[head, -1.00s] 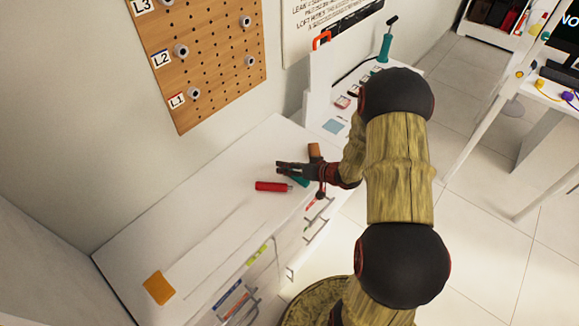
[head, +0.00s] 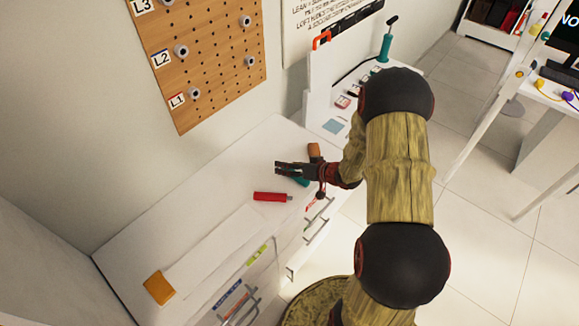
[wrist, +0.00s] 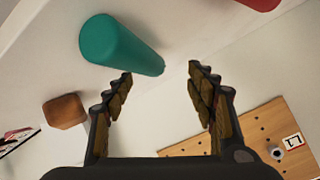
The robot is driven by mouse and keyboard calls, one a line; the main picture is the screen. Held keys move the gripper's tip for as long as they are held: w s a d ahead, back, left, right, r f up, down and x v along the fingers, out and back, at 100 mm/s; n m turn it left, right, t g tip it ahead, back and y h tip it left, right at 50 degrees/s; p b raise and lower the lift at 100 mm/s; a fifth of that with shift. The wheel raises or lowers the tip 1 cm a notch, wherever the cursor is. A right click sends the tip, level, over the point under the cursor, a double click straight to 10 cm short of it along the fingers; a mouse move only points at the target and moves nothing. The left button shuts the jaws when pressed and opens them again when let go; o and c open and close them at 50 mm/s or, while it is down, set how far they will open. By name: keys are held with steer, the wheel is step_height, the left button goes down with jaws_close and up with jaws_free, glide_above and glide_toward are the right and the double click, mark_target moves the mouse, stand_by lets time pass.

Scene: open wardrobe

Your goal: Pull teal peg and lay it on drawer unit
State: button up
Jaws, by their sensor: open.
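The teal peg (wrist: 120,44) lies on its side on the white top of the drawer unit (head: 190,215). In the head view its teal side (head: 300,181) shows just below my gripper, partly hidden by it. My gripper (head: 278,169) is low over the right part of the top. In the wrist view my gripper (wrist: 162,70) has its fingers spread with nothing between them. The peg's near end is by the left fingertip, and the rest extends up and left, outside the jaws.
A red peg (head: 269,197) lies on the top left of my gripper. A brown block (head: 314,150) sits beyond my gripper, and an orange block (head: 158,288) at the near left corner. A pegboard (head: 205,60) hangs on the wall behind. The middle of the top is clear.

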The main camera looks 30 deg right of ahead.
steer(key=shift+s+d+r+p, duration=0.2)
steer(key=shift+s+r+p, duration=0.35)
steer(key=shift+r+p, duration=0.7)
steer(key=shift+s+d+r+p, duration=0.2)
steer(key=shift+s+r+p, duration=0.3)
steer(key=shift+r+p, duration=0.8)
steer(key=shift+s+d+r+p, duration=0.2)
steer(key=shift+s+r+p, duration=0.35)
steer(key=shift+r+p, duration=0.7)
steer(key=shift+f, duration=0.25)
steer(key=w+d+r+h, duration=0.3)
steer(key=w+r+h, duration=0.1)
steer(key=r, duration=0.5)
steer(key=s+a+r+g+h+b, duration=0.1)
steer(key=s+r, duration=0.1)
steer(key=r, duration=0.4)
steer(key=s+a+r+g+h, duration=0.1)
steer(key=s+r+h, duration=0.1)
steer(key=r, duration=0.4)
steer(key=s+a+r+n+g+y+b, duration=0.1)
steer(key=s+a+r, duration=0.3)
steer(key=s+a, duration=0.5)
steer(key=s+a+r+n+g+y+b, duration=0.1)
steer(key=s+a+r, duration=0.3)
steer(key=s+a, duration=0.5)
steer(key=s+g+y, duration=0.1)
steer(key=s, duration=0.6)
steer(key=shift+s+a+r, duration=0.15)
steer(key=shift+a+r, duration=0.05)
steer(key=shift+r, duration=0.05)
